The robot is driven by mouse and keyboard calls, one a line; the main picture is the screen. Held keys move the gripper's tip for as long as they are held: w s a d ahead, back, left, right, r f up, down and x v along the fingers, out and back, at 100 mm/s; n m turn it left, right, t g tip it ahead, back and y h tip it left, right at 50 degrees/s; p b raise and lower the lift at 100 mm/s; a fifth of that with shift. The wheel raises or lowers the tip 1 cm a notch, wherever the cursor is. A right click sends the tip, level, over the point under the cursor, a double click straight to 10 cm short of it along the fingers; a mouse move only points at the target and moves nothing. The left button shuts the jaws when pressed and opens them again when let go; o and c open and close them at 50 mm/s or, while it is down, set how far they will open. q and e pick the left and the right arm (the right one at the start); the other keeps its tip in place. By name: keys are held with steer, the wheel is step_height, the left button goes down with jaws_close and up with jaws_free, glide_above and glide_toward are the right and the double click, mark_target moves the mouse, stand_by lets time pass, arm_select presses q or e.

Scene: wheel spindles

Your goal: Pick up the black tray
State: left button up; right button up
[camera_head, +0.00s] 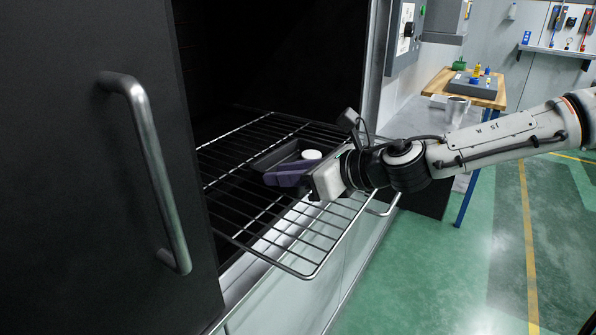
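The black tray (271,158) lies on a wire rack (301,251) that sticks out of a dark oven-like cabinet. A round white thing (311,155) shows at the tray, partly hidden behind my gripper. My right gripper (272,179) comes in from the right and is at the near side of the tray, its dark purple fingers over or against the near edge. I cannot tell whether the fingers touch the tray or how far apart they are. My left gripper is not in view.
A dark door with a metal handle (155,170) stands open at the left. The green floor (450,260) at the right is clear.

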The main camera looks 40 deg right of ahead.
steer(key=shift+x, duration=1)
steer(key=shift+w+a+f+b, duration=0.15)
steer(key=shift+w+f+b, duration=0.05)
steer(key=shift+w+b, duration=0.2)
jaws_close()
